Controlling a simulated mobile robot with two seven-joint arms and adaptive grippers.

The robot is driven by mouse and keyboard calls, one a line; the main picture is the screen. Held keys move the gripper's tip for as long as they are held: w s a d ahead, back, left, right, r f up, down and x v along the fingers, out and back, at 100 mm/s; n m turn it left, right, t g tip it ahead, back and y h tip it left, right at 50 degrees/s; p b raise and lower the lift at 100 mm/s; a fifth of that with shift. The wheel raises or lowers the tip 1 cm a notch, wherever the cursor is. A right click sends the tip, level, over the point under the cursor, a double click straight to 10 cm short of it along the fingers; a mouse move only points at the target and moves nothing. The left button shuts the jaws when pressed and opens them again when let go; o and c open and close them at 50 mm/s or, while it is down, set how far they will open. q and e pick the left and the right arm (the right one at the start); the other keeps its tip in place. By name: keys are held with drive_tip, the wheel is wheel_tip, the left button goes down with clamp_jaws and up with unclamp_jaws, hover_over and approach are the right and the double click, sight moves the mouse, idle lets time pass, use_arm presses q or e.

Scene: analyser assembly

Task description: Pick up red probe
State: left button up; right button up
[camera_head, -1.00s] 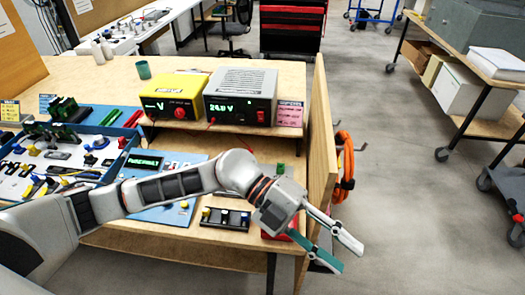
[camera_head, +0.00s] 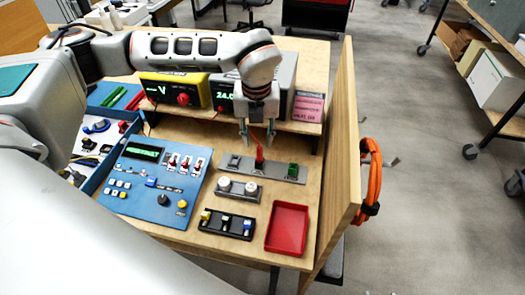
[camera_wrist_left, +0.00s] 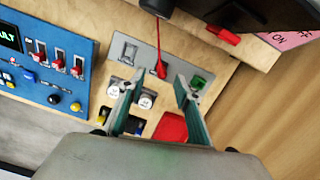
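The red probe (camera_head: 259,158) stands upright on a grey plate (camera_head: 283,171), between a small grey switch and a green block. In the left wrist view the red probe (camera_wrist_left: 161,69) has a red cable leading up from it. My left gripper (camera_head: 258,138) points down just above and around the probe's upper part in the head view; its fingers are apart. In the left wrist view the left gripper (camera_wrist_left: 158,88) is open, with the probe showing beyond the gap between its fingertips. Contact is not visible. My right gripper is not in view.
Behind stand a yellow meter (camera_head: 180,92) and a grey power supply (camera_head: 287,70), on a shelf. Nearer are a two-knob block (camera_head: 238,194), a black switch strip (camera_head: 226,226) and an empty red tray (camera_head: 287,232). A blue panel (camera_head: 130,202) lies left; a wooden side wall (camera_head: 345,130) stands right.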

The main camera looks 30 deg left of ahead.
sight(260, 148)
use_arm(q)
drive_tip(key=f, duration=0.6)
drive_tip(key=shift+w+f, duration=0.2)
drive_tip(key=shift+w, duration=0.1)
drive_tip(key=shift+d, duration=0.1)
clamp_jaws()
